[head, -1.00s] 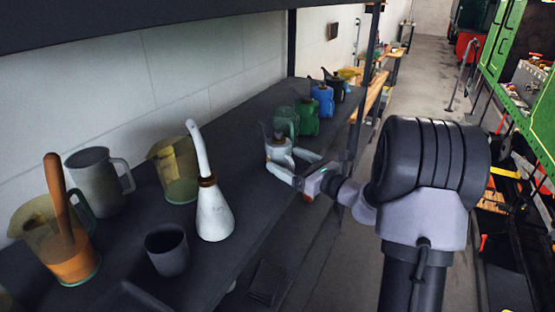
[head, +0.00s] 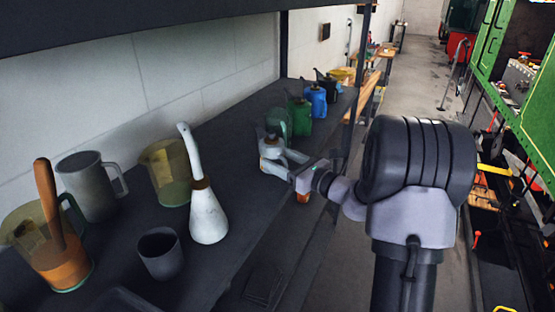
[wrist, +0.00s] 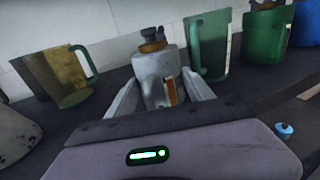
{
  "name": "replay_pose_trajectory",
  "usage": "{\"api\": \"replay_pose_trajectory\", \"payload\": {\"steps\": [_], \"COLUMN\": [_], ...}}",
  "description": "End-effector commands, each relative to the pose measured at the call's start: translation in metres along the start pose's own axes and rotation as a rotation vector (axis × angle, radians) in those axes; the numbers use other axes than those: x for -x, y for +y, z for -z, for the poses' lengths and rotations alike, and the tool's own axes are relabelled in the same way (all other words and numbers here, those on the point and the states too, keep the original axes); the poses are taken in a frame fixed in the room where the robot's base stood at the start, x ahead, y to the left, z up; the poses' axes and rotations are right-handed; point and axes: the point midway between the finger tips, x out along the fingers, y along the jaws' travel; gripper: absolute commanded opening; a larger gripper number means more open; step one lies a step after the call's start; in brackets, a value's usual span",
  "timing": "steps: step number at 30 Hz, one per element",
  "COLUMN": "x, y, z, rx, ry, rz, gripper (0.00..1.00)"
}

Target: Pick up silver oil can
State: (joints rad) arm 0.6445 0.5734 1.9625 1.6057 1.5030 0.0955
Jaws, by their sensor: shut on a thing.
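The silver oil can (head: 270,146) stands upright on the dark shelf, small in the head view and partly hidden by my fingers. In the wrist view the can (wrist: 156,66) has a pale grey body, a dark cap and an orange-brown patch low on its front. My gripper (head: 275,160) reaches in from the right and is shut on the can. In the wrist view, the fingers of my gripper (wrist: 160,90) lie along its left and right sides. The can's base is hidden behind the gripper body, so I cannot tell whether it touches the shelf.
A green-tinted jug (wrist: 208,45) stands close right of the can, with a green can (wrist: 264,35) beyond. A yellow jug (wrist: 60,75) is to the left. A white long-spouted can (head: 208,215), a dark cup (head: 160,254) and a grey jug (head: 90,185) stand nearer on the shelf (head: 240,225).

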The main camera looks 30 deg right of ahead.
Motion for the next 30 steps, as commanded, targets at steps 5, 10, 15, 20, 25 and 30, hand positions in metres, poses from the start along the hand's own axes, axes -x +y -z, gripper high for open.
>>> {"api": "replay_pose_trajectory", "payload": {"steps": [5, 10, 15, 20, 25, 30], "x": [0.000, 0.014, 0.043, 0.075, 0.097, 0.104], "y": [0.000, 0.016, 0.050, 0.087, 0.113, 0.122], "z": [-0.027, -0.035, -0.040, -0.044, -0.046, -0.046], "rx": [0.003, 0.000, 0.000, 0.000, 0.001, 0.001], "ry": [-0.003, 0.000, -0.001, -0.001, -0.001, -0.002], "rz": [0.000, 0.001, 0.002, 0.002, 0.001, 0.001], "gripper": [0.11, 0.11, 0.11, 0.11, 0.11, 0.11]}}
